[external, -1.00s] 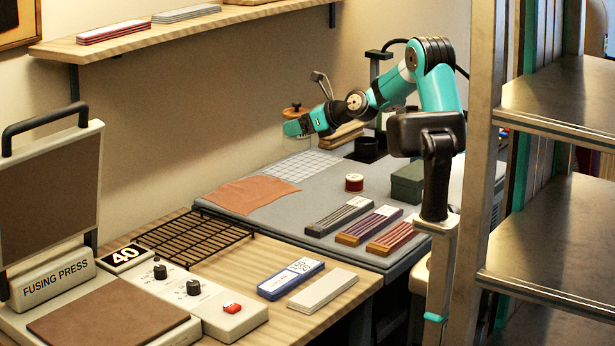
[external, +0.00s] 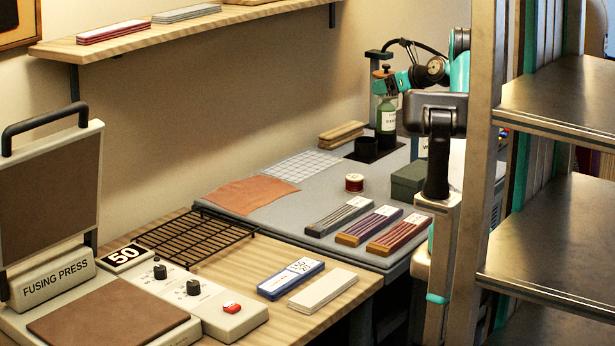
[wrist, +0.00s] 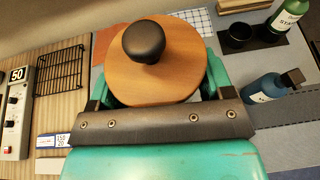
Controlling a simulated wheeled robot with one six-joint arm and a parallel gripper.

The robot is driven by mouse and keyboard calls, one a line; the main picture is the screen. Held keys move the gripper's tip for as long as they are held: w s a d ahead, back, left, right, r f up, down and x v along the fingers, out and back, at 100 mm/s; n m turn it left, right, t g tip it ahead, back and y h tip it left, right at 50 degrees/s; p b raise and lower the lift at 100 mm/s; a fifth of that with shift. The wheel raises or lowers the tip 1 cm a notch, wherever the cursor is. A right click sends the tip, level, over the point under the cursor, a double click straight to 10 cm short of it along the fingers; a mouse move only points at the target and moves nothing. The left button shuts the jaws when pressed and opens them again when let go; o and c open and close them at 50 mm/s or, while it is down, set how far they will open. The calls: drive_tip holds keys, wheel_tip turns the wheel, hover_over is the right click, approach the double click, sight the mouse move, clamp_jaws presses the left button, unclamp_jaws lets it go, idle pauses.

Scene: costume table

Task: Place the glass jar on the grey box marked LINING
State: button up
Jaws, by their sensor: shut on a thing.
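The glass jar shows mainly by its round wooden lid with a black knob (wrist: 158,58), which fills the upper middle of the wrist view. My gripper (wrist: 157,88) is shut around the jar just below the lid. In the external view the lid (external: 384,73) shows beside my gripper (external: 391,83), held up in front of the green bottle; the clear glass body is hard to make out there. A dark grey-green box (external: 408,181) stands at the mat's right, partly hidden by my arm. No LINING mark is readable on it.
The grey mat (external: 290,215) carries a red spool (external: 354,182), brown cloth (external: 250,194) and several labelled bundles (external: 368,226). A metal shelf rack (external: 545,245) stands at the right.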

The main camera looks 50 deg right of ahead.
drive_tip(key=s+d+r+h, duration=0.1)
drive_tip(key=s+d+r, duration=0.1)
drive_tip(key=s+d, duration=0.5)
drive_tip(key=m+p, duration=0.1)
hover_over(416, 170)
wheel_tip(416, 170, down, 20)
drive_tip(key=shift+a, duration=0.1)
drive_tip(key=shift+f, duration=0.1)
drive_tip(key=o, duration=1.8)
drive_tip(key=shift+f, duration=0.15)
